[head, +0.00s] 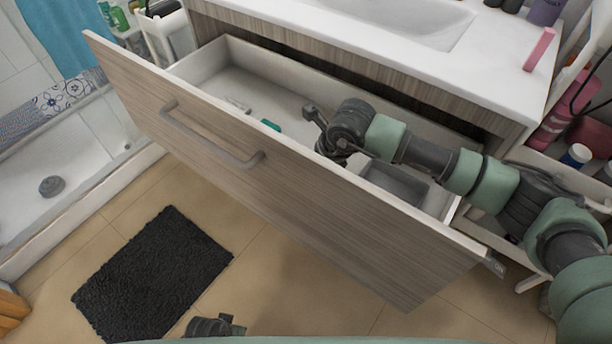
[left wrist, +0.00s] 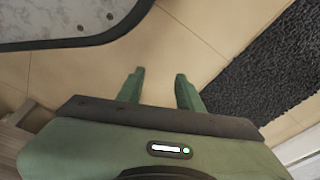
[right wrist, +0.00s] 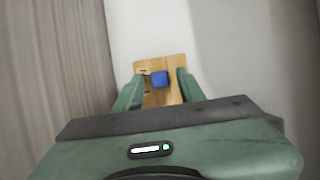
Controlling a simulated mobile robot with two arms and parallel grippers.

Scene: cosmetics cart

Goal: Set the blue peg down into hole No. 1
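In the right wrist view, a blue peg (right wrist: 160,79) shows end-on against a small light-wood board (right wrist: 173,66). Small dark marks lie on the board left of the peg. I cannot read any hole number or tell whether the peg sits in a hole. My right gripper (right wrist: 160,76) is open, one finger on each side of the peg with gaps between. The board and peg do not show in the head view, where my right arm reaches over the open drawer (head: 205,140). My left gripper (left wrist: 160,73) is open and empty over the tiled floor.
The drawer holds a grey tray (head: 397,184) and a small teal item (head: 270,125). The white washbasin counter (head: 400,50) lies behind it. A dark mat (head: 155,272) lies on the floor. A shower tray (head: 75,165) is at the left.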

